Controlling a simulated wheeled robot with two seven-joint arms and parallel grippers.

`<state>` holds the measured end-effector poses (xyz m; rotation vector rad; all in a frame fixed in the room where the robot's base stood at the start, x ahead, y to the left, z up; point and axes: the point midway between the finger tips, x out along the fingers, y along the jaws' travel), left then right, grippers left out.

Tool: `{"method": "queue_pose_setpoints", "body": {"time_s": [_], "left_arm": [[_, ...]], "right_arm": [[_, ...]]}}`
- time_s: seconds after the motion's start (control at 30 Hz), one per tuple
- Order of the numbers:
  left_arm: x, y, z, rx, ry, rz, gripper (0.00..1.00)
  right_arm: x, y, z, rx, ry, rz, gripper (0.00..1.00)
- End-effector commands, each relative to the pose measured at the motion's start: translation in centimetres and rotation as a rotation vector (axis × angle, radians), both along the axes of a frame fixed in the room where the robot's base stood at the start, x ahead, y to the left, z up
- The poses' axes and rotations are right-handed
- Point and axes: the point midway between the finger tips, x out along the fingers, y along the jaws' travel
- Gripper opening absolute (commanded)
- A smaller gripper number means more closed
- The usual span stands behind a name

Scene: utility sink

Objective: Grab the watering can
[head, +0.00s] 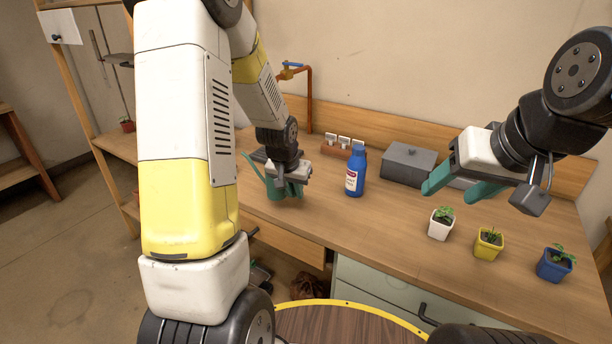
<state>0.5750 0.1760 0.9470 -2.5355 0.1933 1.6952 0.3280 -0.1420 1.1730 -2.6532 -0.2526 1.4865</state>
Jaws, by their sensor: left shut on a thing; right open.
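The teal watering can (278,188) is on the wooden bench, left of the blue bottle, with its spout up at the left. My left gripper (292,187) reaches down over it and is shut on it. The gripper hides much of the can's top and handle, so I cannot tell exactly which part is held, or whether the base touches the bench. My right gripper (462,188) is open and empty above the right part of the bench, with its teal fingers pointing left.
A blue bottle (355,172) stands close right of the can. A grey metal box (408,164) is at the back. White (441,223), yellow (488,244) and blue (555,263) plant pots line the right side. A copper pipe with a blue tap (308,95) rises behind. Bare bench lies front centre.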

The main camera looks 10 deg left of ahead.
Motion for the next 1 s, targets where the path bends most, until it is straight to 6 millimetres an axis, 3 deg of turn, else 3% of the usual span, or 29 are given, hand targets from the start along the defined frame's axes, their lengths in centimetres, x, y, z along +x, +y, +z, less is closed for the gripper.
{"method": "queue_pose_setpoints", "body": {"time_s": [0.5,1.0], "left_arm": [[-5.5,-1.4,0.6,0.000,-0.002,-0.002,0.00],[-8.0,-1.9,0.8,0.000,-0.002,0.000,0.00]], "right_arm": [[0.0,0.0,0.0,0.000,0.000,0.000,0.57],[0.0,0.0,0.0,0.000,0.000,0.000,0.57]]}}
